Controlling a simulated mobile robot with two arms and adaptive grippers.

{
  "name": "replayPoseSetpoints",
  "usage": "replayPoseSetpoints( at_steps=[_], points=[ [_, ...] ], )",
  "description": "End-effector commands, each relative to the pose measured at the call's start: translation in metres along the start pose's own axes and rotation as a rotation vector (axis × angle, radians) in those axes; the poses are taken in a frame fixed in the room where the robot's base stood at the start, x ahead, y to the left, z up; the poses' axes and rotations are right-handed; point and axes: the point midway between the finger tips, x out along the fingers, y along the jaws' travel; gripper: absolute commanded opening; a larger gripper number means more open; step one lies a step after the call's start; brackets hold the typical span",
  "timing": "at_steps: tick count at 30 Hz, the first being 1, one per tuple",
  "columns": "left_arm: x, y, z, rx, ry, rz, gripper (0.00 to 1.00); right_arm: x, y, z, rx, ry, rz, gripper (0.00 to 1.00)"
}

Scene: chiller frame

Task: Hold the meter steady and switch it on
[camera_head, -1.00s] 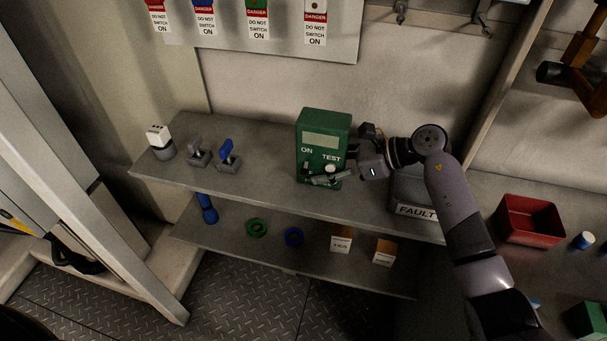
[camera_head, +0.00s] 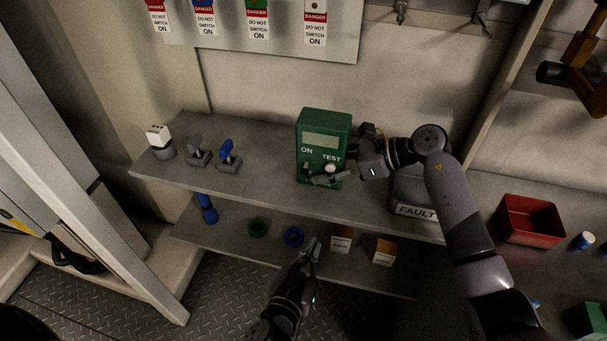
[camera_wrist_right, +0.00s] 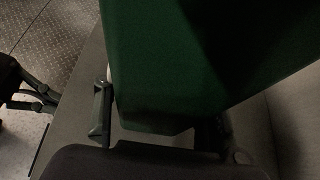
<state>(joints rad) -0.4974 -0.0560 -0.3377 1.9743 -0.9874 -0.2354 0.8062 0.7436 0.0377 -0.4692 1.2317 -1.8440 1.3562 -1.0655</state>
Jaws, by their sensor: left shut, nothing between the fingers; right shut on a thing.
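The green meter (camera_head: 323,122) stands upright on the upper shelf, with a grey display, the labels ON and TEST, a dark switch (camera_head: 306,168) under ON and a white-topped knob (camera_head: 330,168) under TEST. My right gripper (camera_head: 345,172) is shut on the meter from its right side, one finger across the lower front. In the right wrist view the meter's green body (camera_wrist_right: 190,60) fills the middle, partly hiding the fingers. My left gripper (camera_head: 314,246) is shut and empty, in front of the lower shelf, below the meter and apart from it.
The upper shelf (camera_head: 265,165) also holds a white-topped block (camera_head: 159,142), a grey switch (camera_head: 198,152), a blue switch (camera_head: 228,154) and a FAULT box (camera_head: 415,208). Rings and small boxes lie on the lower shelf (camera_head: 215,238). A red bin (camera_head: 530,220) is at right.

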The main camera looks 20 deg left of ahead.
Motion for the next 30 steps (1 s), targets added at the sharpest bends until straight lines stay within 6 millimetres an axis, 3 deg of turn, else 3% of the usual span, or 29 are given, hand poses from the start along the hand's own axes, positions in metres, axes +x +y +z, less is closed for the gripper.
replayPoseSetpoints(
  at_steps=[1,3,9,17,30],
  points=[
    [-0.004,-0.005,-0.024,-0.006,0.044,-0.015,0.00,0.000,0.000,-0.001,0.000,0.001,0.000,0.34],
    [-0.009,-0.014,-0.051,-0.009,0.094,-0.040,0.00,0.000,0.000,-0.001,0.000,0.001,0.000,0.34],
    [-0.023,-0.035,-0.105,-0.010,0.190,-0.095,0.00,0.000,0.000,-0.001,0.000,0.001,0.000,0.34],
    [-0.022,-0.044,-0.125,-0.011,0.225,-0.113,0.00,0.000,0.000,-0.001,0.000,0.001,0.000,0.34],
    [0.028,-0.050,-0.136,-0.012,0.223,-0.115,0.00,0.000,0.000,0.000,0.000,0.001,0.000,0.34]
  ],
)
